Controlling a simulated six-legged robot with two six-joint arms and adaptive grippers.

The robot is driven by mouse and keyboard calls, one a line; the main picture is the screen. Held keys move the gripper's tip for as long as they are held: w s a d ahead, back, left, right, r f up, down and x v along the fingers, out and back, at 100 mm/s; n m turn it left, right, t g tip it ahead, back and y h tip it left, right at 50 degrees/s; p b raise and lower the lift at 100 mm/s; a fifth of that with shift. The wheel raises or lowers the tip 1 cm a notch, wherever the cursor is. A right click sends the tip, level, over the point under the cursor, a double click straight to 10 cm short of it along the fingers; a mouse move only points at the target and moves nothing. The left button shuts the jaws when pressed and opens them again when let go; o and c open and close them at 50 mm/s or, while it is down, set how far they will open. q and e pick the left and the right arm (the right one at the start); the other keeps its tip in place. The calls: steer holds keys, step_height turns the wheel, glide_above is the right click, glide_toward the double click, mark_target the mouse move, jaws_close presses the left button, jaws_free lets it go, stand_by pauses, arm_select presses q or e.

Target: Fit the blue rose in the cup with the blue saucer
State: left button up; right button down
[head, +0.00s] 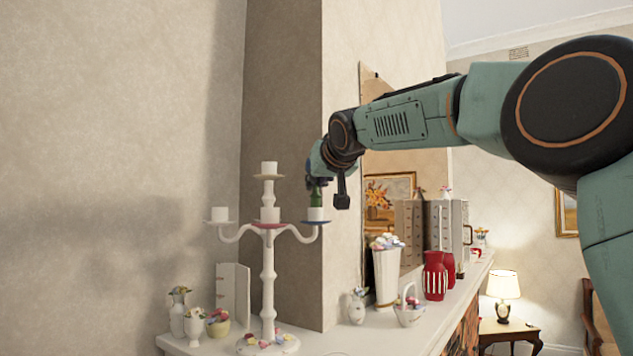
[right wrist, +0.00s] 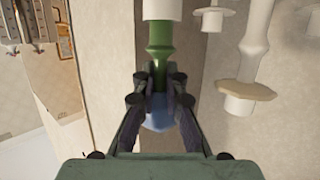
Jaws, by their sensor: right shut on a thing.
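The white candelabra (head: 268,275) stands on the mantel, and its right arm carries a white cup (head: 317,214) with a blue saucer (head: 314,223). My right gripper (head: 316,184) is directly above that cup, shut on the blue rose, whose green stem (head: 316,198) points down. In the right wrist view the blue bloom (right wrist: 158,118) is between the fingers. The stem meets the white cup (right wrist: 162,9) at the picture's top edge; I cannot tell how far it is inside. The blue saucer is out of the wrist view. My left gripper is not in view.
Other candelabra cups are the left one (head: 220,214), the middle one over a red saucer (head: 270,226), and the top one (head: 269,168). The wall corner is just behind. A white flower vase (head: 387,275) and red vases (head: 434,275) stand to the right.

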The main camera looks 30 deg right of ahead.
steer(key=shift+f+b, duration=0.35)
steer(key=shift+f, duration=0.15)
steer(key=c, duration=1.3)
jaws_free()
steer(key=shift+w+d, duration=0.15)
steer(key=shift+c, duration=0.2)
steer(key=shift+f, duration=0.1)
